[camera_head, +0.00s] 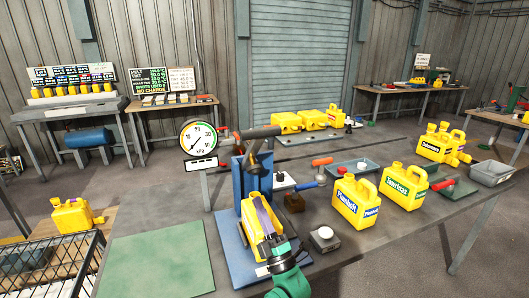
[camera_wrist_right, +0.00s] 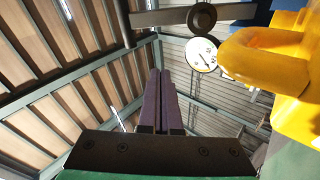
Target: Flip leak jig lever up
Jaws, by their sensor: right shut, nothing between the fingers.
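The leak jig (camera_head: 257,182) is a blue upright on a blue base plate on the table. My right gripper (camera_head: 260,199) points upward in front of the can, below the bar. Its purple fingers (camera_wrist_right: 160,75) are together and empty. My left gripper is out of view.
A round pressure gauge (camera_head: 198,138) stands left of the jig. Yellow cans (camera_head: 356,200) and (camera_head: 403,185), a dark block (camera_head: 294,202) and a small scale-like box (camera_head: 324,239) are to the right. A green mat (camera_head: 160,255) lies bare at the left.

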